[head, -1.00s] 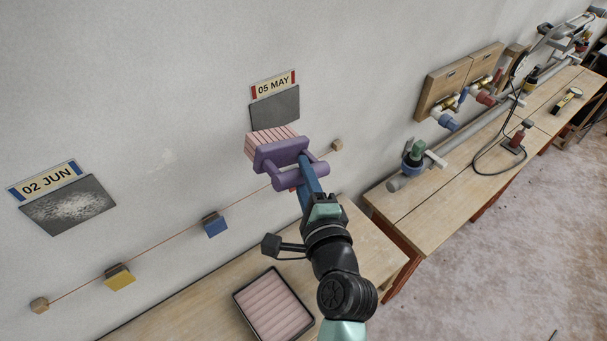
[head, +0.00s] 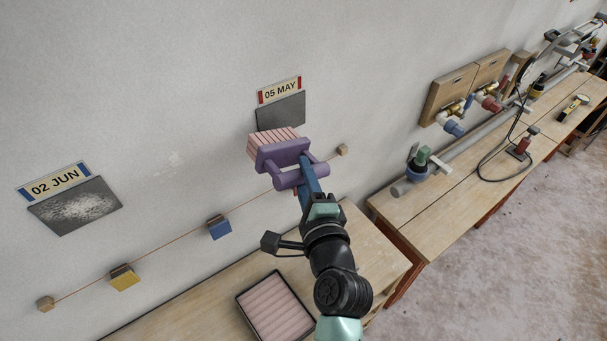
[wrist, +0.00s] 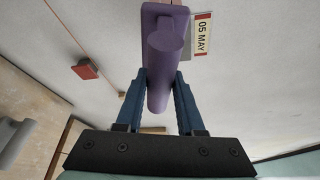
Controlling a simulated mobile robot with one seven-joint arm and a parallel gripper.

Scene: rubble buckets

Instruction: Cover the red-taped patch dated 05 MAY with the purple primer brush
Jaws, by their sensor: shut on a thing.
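The 05 MAY patch is a dark grey square (head: 281,112) on the wall, under a red-ended label (head: 279,91). That label also shows in the wrist view (wrist: 201,35). My gripper (head: 309,185) is shut on the handle of the purple brush (head: 284,153); its blue fingers (wrist: 158,88) flank the handle in the wrist view. The brush has a pale pink striped pad facing the wall. In the head view it appears just below the patch and overlaps its lower edge. I cannot tell whether the pad touches the wall.
A 02 JUN label (head: 54,182) with a speckled grey patch (head: 75,206) is at left. A cord with yellow (head: 124,279) and blue (head: 219,228) blocks runs along the wall. A pink-lined tray (head: 246,314) sits on the bench below. A workbench (head: 410,218) with pipes stands right.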

